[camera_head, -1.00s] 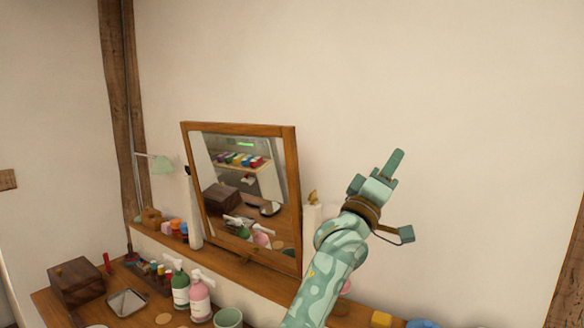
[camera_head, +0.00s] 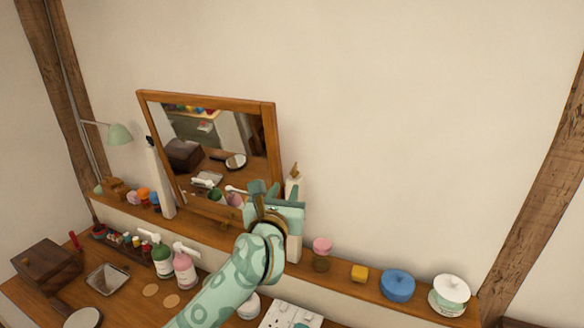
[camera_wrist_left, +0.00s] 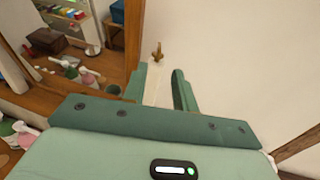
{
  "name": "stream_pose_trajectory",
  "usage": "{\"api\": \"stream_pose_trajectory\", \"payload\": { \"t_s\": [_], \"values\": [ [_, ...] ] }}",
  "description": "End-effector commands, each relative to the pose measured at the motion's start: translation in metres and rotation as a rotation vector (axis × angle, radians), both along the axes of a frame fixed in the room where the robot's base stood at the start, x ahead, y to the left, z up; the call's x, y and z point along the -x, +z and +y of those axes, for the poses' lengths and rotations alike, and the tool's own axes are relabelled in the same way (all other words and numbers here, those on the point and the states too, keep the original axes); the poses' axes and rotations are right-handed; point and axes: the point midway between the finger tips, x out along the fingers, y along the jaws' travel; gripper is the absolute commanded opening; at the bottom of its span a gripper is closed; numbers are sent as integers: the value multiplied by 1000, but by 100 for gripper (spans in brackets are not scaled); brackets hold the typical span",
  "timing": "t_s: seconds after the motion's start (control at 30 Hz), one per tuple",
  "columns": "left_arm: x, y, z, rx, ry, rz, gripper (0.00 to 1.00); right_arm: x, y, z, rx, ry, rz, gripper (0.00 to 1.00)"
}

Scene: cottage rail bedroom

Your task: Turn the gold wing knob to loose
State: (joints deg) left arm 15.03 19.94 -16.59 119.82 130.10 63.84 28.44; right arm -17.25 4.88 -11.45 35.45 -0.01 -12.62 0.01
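The gold wing knob (camera_head: 295,170) sits on top of the white post (camera_head: 293,187) at the right of the tilting mirror (camera_head: 215,150). It also shows in the left wrist view (camera_wrist_left: 157,52), beyond the fingertips. My left gripper (camera_head: 264,189) is in front of the mirror's lower right corner, lower than the knob and a little left of it in the head view. In the left wrist view its two fingers (camera_wrist_left: 160,82) stand apart with the white post showing in the gap. They appear empty and apart from the knob. My right gripper is not in view.
Pump bottles (camera_head: 184,268) and a wooden box (camera_head: 46,267) stand on the lower table. The wall above is bare.

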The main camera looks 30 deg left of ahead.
Motion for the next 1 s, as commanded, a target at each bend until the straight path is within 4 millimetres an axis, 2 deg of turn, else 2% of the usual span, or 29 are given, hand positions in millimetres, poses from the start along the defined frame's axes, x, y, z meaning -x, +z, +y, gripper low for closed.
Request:
{"api": "stream_pose_trajectory", "payload": {
  "t_s": [0.03, 0.2, 0.4, 0.6, 0.87, 0.97, 1.0],
  "values": [
    [-13, 1, 4, -2, 2, -2, 28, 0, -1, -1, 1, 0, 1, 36],
    [-55, 1, 16, 0, 3, -2, 28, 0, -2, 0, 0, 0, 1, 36],
    [-89, 0, 25, 0, 1, -2, 28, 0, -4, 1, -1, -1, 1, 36],
    [-103, 1, 29, 0, 1, -2, 28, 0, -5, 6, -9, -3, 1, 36],
    [-104, 1, 30, 0, 0, -3, 28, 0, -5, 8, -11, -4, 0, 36],
    [-104, 1, 30, 0, 1, -3, 0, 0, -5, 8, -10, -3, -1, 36],
    [-104, 1, 30, 0, 1, -3, 0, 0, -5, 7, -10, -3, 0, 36]
  ]
}}
